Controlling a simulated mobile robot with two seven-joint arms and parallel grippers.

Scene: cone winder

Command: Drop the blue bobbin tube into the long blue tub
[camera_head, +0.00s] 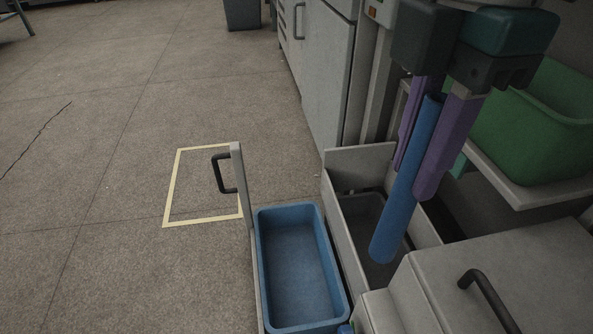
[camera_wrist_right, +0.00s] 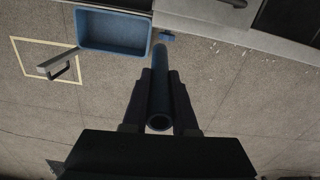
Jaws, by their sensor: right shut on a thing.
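The blue bobbin tube (camera_head: 405,205) is held between the purple fingers of my right gripper (camera_head: 414,178), slanting down with its lower end free. The tube also shows in the right wrist view (camera_wrist_right: 158,85), clasped between the two dark fingers, its open near end facing the camera. The long blue tub (camera_head: 298,272) stands low, left of the tube's lower end in the head view, and looks empty. It also shows at the upper left of the right wrist view (camera_wrist_right: 112,32). The tube is apart from the tub. My left gripper is not in view.
A grey bin (camera_head: 365,213) stands right of the tub, behind the tube. A pale upright panel with a black handle (camera_head: 222,172) borders the tub's left. A green crate (camera_head: 540,130) sits on a shelf at right. A grey cover with a handle (camera_head: 487,298) is at lower right.

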